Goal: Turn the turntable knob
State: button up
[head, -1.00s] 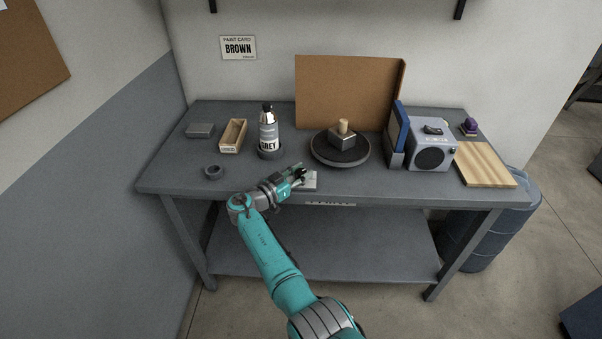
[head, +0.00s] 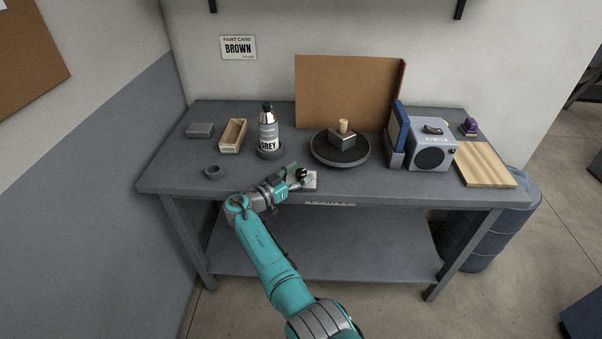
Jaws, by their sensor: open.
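The round dark turntable (head: 326,158) stands mid-table in the head view. A grey metal block (head: 342,141) with a wooden peg (head: 343,126) on top sits on it. In front of it, near the table's front edge, is a small pale plate (head: 312,183) with a dark knob (head: 302,173), seemingly the turntable knob. My gripper (head: 301,177) is open at the knob, its fingers spread on either side of it in this view. The fingers partly hide the plate. I cannot tell whether they touch the knob.
A spray can labelled GREY (head: 268,130) stands in a dark ring left of the turntable. A wooden box (head: 233,134), a grey block (head: 200,130) and a dark ring (head: 213,172) are further left. A cardboard screen (head: 345,90) stands behind; a grey speaker-like box (head: 432,152) is right.

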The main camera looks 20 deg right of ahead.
jog(key=v, duration=1.1)
jog(key=shift+f, duration=0.1)
